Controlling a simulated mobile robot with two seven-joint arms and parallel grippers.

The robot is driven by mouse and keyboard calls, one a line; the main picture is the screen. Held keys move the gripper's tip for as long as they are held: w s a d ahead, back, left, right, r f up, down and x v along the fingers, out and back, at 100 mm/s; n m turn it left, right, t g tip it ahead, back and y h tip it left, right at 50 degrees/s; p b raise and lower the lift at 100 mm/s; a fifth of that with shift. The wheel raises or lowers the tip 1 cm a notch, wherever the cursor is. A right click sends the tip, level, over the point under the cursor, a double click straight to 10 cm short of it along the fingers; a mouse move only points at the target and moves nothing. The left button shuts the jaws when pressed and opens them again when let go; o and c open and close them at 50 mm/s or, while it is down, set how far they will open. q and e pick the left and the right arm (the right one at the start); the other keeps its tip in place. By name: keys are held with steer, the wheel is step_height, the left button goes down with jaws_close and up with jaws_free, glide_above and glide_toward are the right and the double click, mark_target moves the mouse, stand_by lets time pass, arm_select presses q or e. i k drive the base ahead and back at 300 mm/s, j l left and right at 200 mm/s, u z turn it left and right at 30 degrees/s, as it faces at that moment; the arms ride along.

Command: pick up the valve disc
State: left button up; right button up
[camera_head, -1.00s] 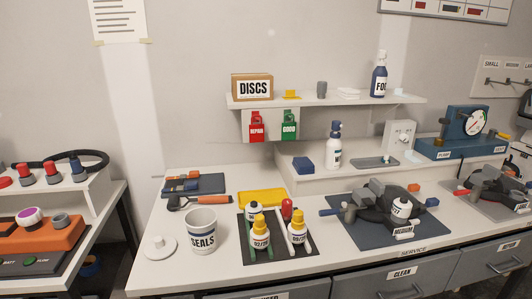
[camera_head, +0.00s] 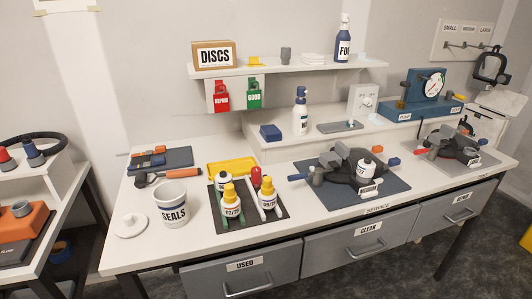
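I cannot pick out a valve disc with certainty. A cardboard box labelled DISCS (camera_head: 213,55) stands at the left end of the wall shelf; its contents are hidden. A flat white round piece with a raised centre (camera_head: 131,225) lies at the left of the bench, beside the white SEALS tub (camera_head: 172,208); it may be the tub's lid. Neither of my grippers is in view.
A black tray (camera_head: 238,222) with yellow-topped bottles stands mid-bench. To its right, a dark mat (camera_head: 390,198) carries a clamped black device (camera_head: 345,172). Drawers labelled USED (camera_head: 240,270) and CLEAN (camera_head: 360,240) are shut.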

mark_target(351, 124)
steer(key=i+l, duration=0.1)
steer(key=l, duration=0.65)
steer(key=i+l, duration=0.1)
steer(key=l, duration=0.6)
steer(key=i+l, duration=0.1)
steer(key=l, duration=1.4)
steer(key=i+l, duration=0.15)
steer(key=l, duration=0.6)
